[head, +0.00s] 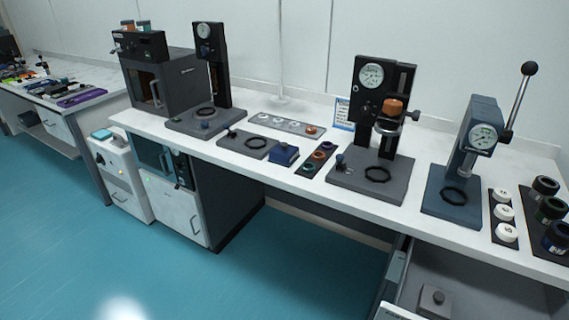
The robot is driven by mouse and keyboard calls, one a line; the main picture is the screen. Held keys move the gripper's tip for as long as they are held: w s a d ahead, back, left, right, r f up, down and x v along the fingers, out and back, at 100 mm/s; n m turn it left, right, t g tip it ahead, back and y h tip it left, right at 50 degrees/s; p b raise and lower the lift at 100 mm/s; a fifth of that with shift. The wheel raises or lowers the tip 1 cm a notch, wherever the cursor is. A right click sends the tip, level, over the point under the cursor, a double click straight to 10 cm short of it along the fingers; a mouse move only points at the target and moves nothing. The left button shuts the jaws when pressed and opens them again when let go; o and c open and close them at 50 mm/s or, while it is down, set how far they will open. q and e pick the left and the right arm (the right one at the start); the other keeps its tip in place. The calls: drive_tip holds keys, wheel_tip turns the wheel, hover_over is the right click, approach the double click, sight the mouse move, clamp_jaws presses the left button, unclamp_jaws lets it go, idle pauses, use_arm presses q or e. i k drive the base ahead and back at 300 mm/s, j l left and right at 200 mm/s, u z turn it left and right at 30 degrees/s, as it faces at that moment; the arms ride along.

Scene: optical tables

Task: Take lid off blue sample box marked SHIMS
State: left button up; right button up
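A small dark blue box (284,155) sits on the white bench, left of a dark strip holding coloured rings. It appears closed, with a sloping front. I cannot read any SHIMS marking on either, so I cannot tell which one is the sample box. Neither of my grippers is in view.
The white bench (300,185) carries a black gauge press (383,95), a blue lever press (478,140) and a dark oven-like unit (160,85). An open drawer (470,290) juts out at lower right. The teal floor (200,280) in front is clear.

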sight(284, 149)
drive_tip(key=i+j+z, duration=0.55)
drive_tip(key=j, duration=0.15)
drive_tip(key=i+j+z, duration=0.25)
drive_tip(key=j, duration=0.15)
drive_tip(key=k, duration=0.1)
